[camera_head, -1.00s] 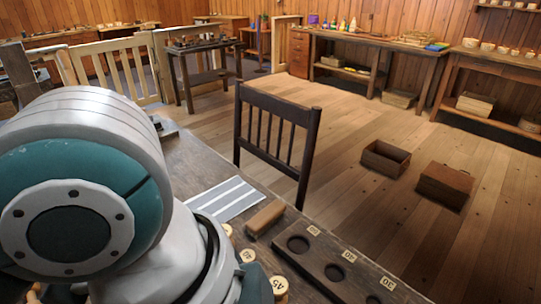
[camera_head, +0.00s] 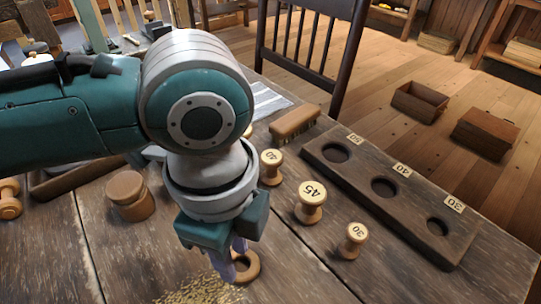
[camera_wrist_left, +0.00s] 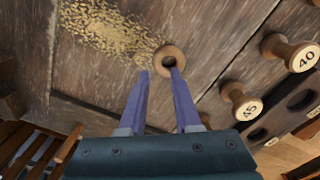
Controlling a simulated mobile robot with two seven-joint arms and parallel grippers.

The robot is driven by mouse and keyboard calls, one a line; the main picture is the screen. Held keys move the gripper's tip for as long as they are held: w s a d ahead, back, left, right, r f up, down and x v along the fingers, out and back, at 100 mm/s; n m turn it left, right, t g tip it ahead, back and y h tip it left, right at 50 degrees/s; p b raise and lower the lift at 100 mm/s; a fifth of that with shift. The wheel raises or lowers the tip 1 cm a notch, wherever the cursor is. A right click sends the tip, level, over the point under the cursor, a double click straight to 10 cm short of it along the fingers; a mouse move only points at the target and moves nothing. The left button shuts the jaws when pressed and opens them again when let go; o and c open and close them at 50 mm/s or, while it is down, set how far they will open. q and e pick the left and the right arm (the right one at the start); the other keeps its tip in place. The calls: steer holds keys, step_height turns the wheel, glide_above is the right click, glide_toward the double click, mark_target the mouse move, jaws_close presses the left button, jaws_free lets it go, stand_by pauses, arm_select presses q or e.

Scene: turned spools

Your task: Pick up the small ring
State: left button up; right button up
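The small wooden ring (camera_head: 254,267) lies flat on the table below my left gripper, partly hidden by its fingers. In the left wrist view the ring (camera_wrist_left: 181,53), with its dark hole, is just beyond the fingertips. My left gripper (camera_head: 235,263) points down with its fingers apart. In the wrist view the left gripper (camera_wrist_left: 160,72) is open and empty, its tips close to the ring's near side; I cannot tell whether they touch. My right gripper is not in view.
Spools marked 45 (camera_head: 309,212), 40 (camera_head: 270,174) and 30 (camera_head: 352,247) stand right of the ring. A dark board (camera_head: 410,210) with holes lies beyond them, near a brush (camera_head: 296,121). Wood shavings (camera_head: 205,291) lie beside the ring. A round wooden box (camera_head: 130,200) stands left.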

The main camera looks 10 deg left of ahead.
arm_select(q)
step_height(320, 180, down, 5)
steer(key=shift+s+r+b, duration=0.15)
steer(key=shift+r+b, duration=0.05)
steer(key=shift+b, duration=0.45)
steer(key=shift+c, duration=0.4)
jaws_close()
